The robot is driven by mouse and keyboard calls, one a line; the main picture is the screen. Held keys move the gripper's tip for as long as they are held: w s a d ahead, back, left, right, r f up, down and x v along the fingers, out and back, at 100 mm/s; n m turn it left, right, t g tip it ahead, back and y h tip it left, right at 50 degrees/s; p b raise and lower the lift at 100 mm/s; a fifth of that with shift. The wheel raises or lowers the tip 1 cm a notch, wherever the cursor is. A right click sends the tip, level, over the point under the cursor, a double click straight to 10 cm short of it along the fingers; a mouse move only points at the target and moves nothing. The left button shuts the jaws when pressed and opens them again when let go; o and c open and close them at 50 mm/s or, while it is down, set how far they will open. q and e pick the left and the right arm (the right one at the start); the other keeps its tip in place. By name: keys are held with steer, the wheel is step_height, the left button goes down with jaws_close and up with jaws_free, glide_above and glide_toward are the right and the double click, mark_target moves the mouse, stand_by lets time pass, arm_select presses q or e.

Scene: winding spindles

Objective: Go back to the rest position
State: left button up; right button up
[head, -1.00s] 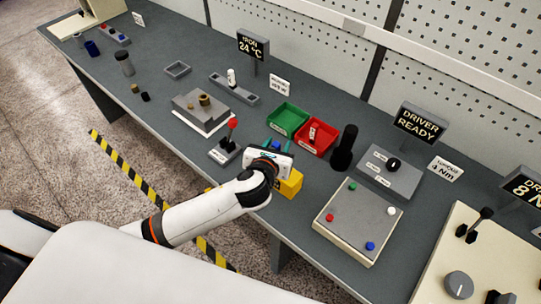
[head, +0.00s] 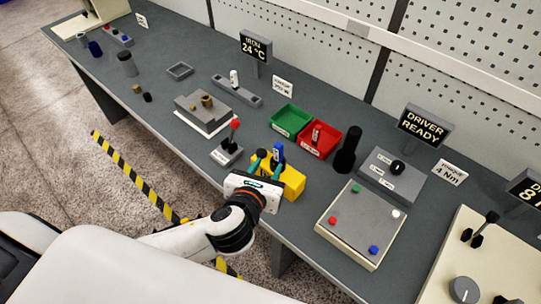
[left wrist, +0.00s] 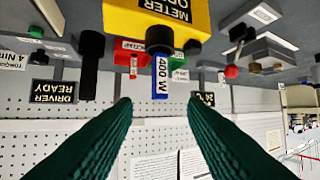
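My left gripper (head: 268,165) is over the front edge of the bench, in front of the yellow meter box (head: 291,181). Its two green fingers are spread, with nothing held between them; the left wrist view shows the same open gap (left wrist: 160,104). A blue piece (head: 278,152) stands upright at the yellow meter, beyond the fingers. In the left wrist view, which is upside down, the blue piece reads "400 W" (left wrist: 160,77) and the yellow box reads "METER" (left wrist: 150,17). My right gripper is in neither view.
A red-knobbed lever (head: 233,138) stands left of the meter. Green (head: 290,119) and red (head: 318,140) bins are behind it, with a black cylinder (head: 347,150). A panel with coloured buttons (head: 360,224) is to the right. Open floor (head: 60,165) lies in front of the bench.

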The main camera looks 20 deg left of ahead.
arm_select(q)
steer(key=s+a+f+n+g, duration=0.3)
steer(key=s+f+n+g, duration=0.35)
steer(key=n, duration=1.05)
steer(key=s+a+f+n+g, duration=0.35)
steer(key=s+n, duration=0.65)
steer(key=n, duration=0.7)
step_height(320, 180, down, 27)
steer(key=g+b, duration=0.1)
steer(key=b, duration=0.2)
steer(key=s+a+f+g+b, duration=0.1)
steer(key=s+a+f+b, duration=0.1)
steer(key=s+f, duration=1.5)
step_height(320, 180, down, 3)
steer(key=shift+r+m+g, duration=0.1)
steer(key=shift+m+g, duration=0.2)
steer(key=shift+m, duration=0.1)
